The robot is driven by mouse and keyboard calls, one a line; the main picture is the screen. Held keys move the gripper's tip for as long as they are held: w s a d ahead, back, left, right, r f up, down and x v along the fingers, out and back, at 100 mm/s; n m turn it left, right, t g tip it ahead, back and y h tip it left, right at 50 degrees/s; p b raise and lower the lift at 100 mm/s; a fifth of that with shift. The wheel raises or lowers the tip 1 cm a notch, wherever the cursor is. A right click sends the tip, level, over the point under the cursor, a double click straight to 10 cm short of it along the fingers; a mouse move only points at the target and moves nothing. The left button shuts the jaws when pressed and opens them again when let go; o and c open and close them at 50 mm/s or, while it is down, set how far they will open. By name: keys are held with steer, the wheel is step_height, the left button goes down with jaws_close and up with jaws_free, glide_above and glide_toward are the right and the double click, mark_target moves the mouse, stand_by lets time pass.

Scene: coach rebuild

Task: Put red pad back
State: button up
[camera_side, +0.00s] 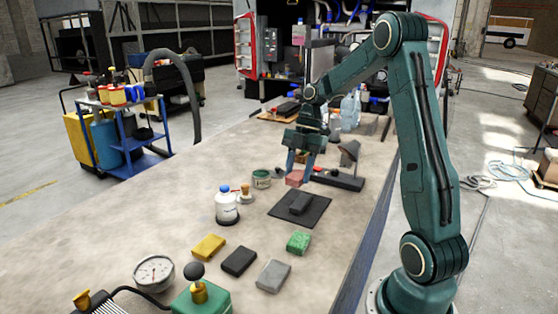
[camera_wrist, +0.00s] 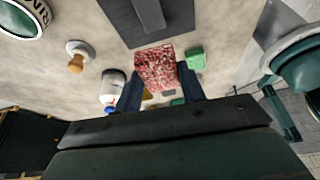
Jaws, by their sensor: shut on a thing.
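The red pad (camera_wrist: 156,68) is a speckled red block held between the two fingers of my gripper (camera_wrist: 163,86) in the wrist view. In the side view the red pad (camera_side: 295,177) shows low between the fingertips of my gripper (camera_side: 299,168), just beyond the dark mat. My gripper is shut on it. From these views I cannot tell whether the pad touches the table. Yellow (camera_side: 208,247), black (camera_side: 239,261), grey (camera_side: 273,275) and green (camera_side: 298,242) pads lie apart on the near part of the table.
A dark mat (camera_side: 317,214) with a dark block (camera_side: 300,203) on it lies in front of my gripper. A white bottle (camera_side: 227,207), a small knobbed item (camera_side: 246,195) and a green tin (camera_side: 262,179) stand left. A gauge (camera_side: 153,273) sits at front left. The left tabletop is clear.

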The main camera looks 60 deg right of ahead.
steer(key=shift+w+a+r, duration=0.2)
steer(key=shift+a+r, duration=0.1)
step_height(320, 180, up, 9)
glide_above(263, 236)
steer(key=d, duration=0.1)
steer(key=shift+d+r+n, duration=0.2)
steer(key=shift+n, duration=0.2)
steer(key=shift+f, duration=0.1)
step_height(263, 236, down, 16)
steer(key=shift+r, duration=0.15)
steer(key=shift+f, duration=2.1)
steer(key=shift+f, duration=0.1)
